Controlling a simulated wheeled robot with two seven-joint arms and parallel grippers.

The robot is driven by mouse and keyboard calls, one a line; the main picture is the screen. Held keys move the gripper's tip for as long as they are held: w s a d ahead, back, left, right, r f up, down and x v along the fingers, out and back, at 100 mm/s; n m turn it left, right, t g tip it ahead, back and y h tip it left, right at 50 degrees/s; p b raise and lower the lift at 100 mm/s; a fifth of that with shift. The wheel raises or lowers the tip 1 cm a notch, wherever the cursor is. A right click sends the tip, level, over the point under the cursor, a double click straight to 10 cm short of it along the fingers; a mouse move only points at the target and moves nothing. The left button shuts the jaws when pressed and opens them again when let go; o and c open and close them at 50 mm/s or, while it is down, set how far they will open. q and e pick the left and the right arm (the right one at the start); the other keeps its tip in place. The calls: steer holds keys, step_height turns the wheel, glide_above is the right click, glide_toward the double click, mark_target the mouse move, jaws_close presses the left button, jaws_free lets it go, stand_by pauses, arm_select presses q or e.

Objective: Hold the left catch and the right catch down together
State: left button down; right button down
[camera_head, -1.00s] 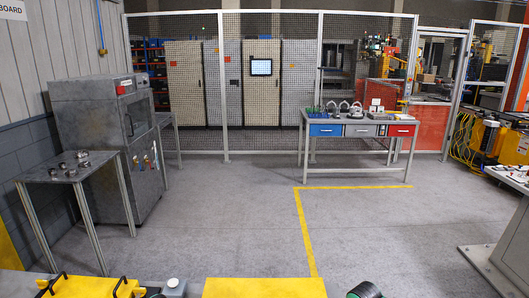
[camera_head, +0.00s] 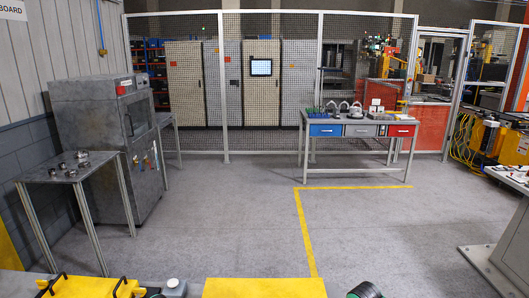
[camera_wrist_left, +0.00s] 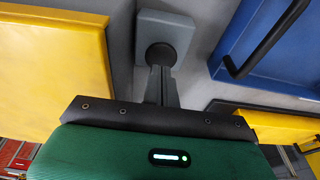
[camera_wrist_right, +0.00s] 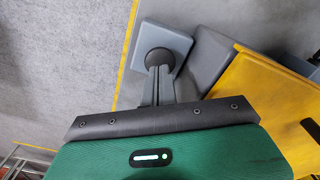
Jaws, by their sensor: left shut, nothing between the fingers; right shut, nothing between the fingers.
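In the left wrist view, a grey square block, which looks like the left catch (camera_wrist_left: 180,30), has a dark round part. My left gripper (camera_wrist_left: 160,70) is shut and empty, its tips at that round part. In the right wrist view, a similar grey block, which looks like the right catch (camera_wrist_right: 178,40), also has a dark round part. My right gripper (camera_wrist_right: 158,70) is shut and empty, its tips at that part. The tips overlap both round parts; I cannot tell contact or whether either catch is pressed down. Neither gripper's fingers show in the head view.
Yellow panels (camera_head: 265,288) lie along the head view's bottom edge. A blue panel with a black handle (camera_wrist_left: 262,42) is beside the left catch. A yellow panel (camera_wrist_right: 262,105) and another grey block (camera_wrist_right: 208,58) are right of the right catch. Open floor (camera_head: 230,225) lies ahead.

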arm_select(q)
steer(key=shift+f, duration=0.2)
steer(key=shift+f, duration=1.1)
steer(key=shift+s+f, duration=0.1)
steer(key=shift+f, duration=0.05)
arm_select(e)
steer(key=shift+f, duration=0.1)
arm_select(q)
steer(key=shift+s+f, duration=0.1)
arm_select(e)
steer(key=shift+f, duration=1.35)
steer(key=shift+s+f, duration=0.3)
stand_by(4.7)
